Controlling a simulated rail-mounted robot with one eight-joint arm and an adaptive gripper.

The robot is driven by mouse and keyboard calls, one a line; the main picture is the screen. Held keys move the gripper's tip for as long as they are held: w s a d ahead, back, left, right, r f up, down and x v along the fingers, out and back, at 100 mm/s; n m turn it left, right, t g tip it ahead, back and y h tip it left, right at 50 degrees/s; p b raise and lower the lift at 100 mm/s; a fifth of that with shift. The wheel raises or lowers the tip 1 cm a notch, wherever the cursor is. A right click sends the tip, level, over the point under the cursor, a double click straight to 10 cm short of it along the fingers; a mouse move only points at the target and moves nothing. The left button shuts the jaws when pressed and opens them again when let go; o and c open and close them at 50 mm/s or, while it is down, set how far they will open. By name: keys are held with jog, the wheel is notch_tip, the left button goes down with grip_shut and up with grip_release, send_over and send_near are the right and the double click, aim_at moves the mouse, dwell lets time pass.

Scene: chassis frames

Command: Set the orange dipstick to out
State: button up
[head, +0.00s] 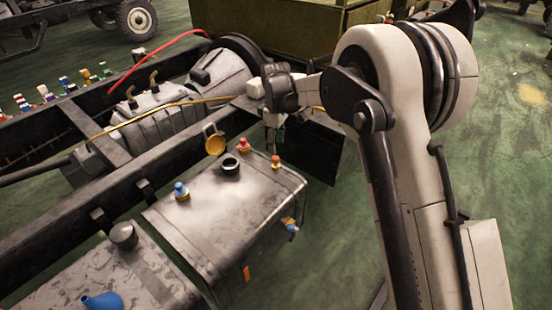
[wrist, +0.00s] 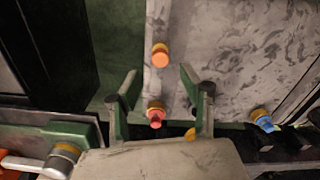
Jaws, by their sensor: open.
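The orange dipstick appears to be the orange knob on a yellow collar (head: 276,162), near the far right end of the grey tank (head: 215,215). In the wrist view the orange knob (wrist: 160,56) lies just beyond my fingertips, roughly centred between them. My gripper (head: 271,140) is above the tank's far end, apart from the knob. In the wrist view my gripper (wrist: 158,80) has its two fingers spread with nothing held. How far the knob is pulled up cannot be told.
A red knob (head: 243,146) is close to the orange one, and it shows between my fingers in the wrist view (wrist: 155,116). A blue knob (head: 181,191) and open filler neck (head: 230,168) share the tank top. A dark chassis rail (head: 130,185) runs alongside.

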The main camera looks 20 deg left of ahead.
aim_at(276, 158)
jog(key=shift+f+b, duration=0.5)
jog(key=shift+f, duration=2.6)
grip_shut()
